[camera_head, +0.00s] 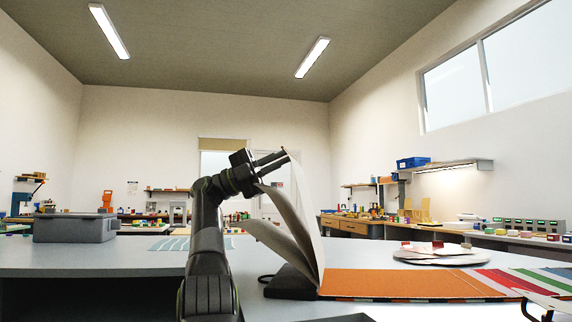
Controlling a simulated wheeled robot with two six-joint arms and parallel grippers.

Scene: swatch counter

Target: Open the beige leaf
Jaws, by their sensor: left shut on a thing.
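An open swatch book stands on the counter, its dark spine base (290,284) at the middle. A pale beige leaf (307,222) stands nearly upright from the spine, its top edge at my left gripper's tips. My left gripper (284,156) is shut on that top edge, reaching in from the left. Another pale leaf (275,238) curves up and left below it. An orange leaf (400,283) lies flat to the right of the spine.
The grey counter (110,258) is clear at the left front. A grey bin (76,228) stands there towards the back. A round white plate (438,254) with small pieces lies behind the orange leaf. Red and green striped swatches (505,281) lie at the right.

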